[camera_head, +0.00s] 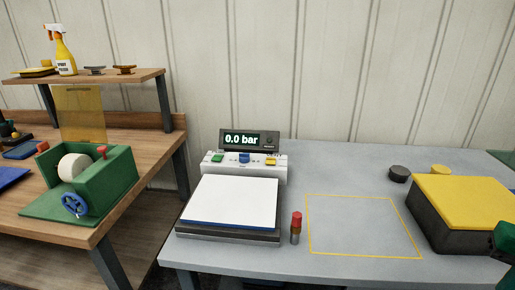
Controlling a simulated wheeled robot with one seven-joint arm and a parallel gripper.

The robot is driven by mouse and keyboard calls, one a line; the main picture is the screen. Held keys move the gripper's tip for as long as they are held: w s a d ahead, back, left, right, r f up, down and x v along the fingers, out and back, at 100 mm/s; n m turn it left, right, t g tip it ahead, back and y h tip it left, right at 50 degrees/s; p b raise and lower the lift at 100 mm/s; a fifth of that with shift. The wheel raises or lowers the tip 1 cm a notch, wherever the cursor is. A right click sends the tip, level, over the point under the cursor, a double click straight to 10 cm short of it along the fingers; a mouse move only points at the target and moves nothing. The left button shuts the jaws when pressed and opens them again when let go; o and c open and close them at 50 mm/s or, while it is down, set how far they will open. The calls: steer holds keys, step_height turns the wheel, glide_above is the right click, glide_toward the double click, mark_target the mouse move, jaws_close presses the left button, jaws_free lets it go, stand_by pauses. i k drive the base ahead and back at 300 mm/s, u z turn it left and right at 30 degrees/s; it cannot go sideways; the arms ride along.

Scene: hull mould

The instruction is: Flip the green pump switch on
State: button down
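The green pump switch (217,157) is a small green piece at the left end of a white control panel (228,170). A blue switch (245,158) sits in the middle of the panel and a yellow switch (271,160) at its right. The lever positions are too small to tell. A dark display (249,139) behind the panel reads 0.0 bar. My gripper is not recognisable in view.
In front of the panel lies a white-topped slab (233,203). A red-capped cylinder (296,228) stands beside it. A yellow-outlined area (362,226) is empty. A yellow-topped black box (465,205) is at right. A wooden bench (105,190) holds a green machine (110,178).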

mark_target(217, 158)
steer(key=z, duration=0.15)
steer(key=k, duration=0.75)
steer(key=u, duration=0.9)
steer(key=i, duration=1.05)
steer(key=z, duration=0.05)
